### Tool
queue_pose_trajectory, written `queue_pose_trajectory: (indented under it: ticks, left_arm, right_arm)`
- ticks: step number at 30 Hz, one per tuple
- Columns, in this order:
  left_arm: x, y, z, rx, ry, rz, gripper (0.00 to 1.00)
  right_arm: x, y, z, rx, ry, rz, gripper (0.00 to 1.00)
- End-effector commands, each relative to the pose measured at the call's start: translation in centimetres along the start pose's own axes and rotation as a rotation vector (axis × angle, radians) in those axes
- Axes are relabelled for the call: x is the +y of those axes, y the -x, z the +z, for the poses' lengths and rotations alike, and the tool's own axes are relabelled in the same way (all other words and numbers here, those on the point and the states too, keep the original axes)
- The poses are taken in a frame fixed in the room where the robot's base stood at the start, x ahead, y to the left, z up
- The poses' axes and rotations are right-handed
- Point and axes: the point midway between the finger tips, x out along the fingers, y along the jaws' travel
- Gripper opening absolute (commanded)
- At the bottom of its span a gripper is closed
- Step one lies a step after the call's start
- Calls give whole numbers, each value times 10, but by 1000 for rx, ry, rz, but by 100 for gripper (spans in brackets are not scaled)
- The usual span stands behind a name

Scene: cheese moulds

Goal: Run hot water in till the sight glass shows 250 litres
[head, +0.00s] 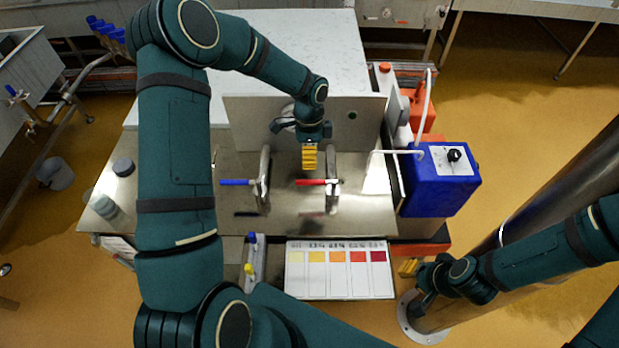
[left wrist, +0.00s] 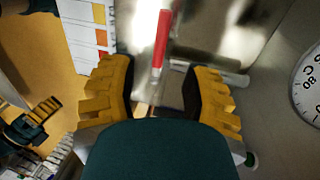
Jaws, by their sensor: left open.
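A valve with a red lever handle (head: 318,182) stands on the steel top, and one with a blue lever handle (head: 237,182) is to its left. My left gripper (head: 309,158) is open, pointing down just behind the red handle in the head view. In the left wrist view the red handle (left wrist: 160,42) shows between and beyond the yellow fingers, and nothing is held. Contact cannot be told. My right gripper (head: 408,270) hangs at lower right, away from the valves; its opening is unclear. I cannot make out a sight glass or its level.
A round dial marked in °C (left wrist: 309,82) is at the right of the left wrist view. An upright steel panel (head: 255,112) stands behind the valves. A blue box with a black knob (head: 440,185) is to the right, and a colour chart (head: 340,285) is in front.

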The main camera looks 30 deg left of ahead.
Motion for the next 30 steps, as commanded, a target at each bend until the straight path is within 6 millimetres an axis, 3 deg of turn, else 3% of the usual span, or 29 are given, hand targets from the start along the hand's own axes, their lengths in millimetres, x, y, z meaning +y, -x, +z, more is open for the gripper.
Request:
queue_pose_trajectory:
  ticks: [6,12,18,27,28,30]
  left_arm:
    - [1,-45,0,0,-1,4,48]
    - [0,-74,0,0,0,2,48]
    - [0,-87,0,1,0,0,48]
    - [0,-88,0,1,1,-1,48]
    - [0,-88,0,1,1,-1,43]
    - [0,-88,0,1,1,-1,19]
  right_arm:
    - [0,-1,0,0,0,0,32]
    - [0,-1,0,0,1,0,32]
    - [0,-1,0,0,1,0,32]
    - [0,-1,0,0,1,0,32]
    - [0,-1,0,0,1,0,32]
    - [0,-1,0,0,1,0,32]
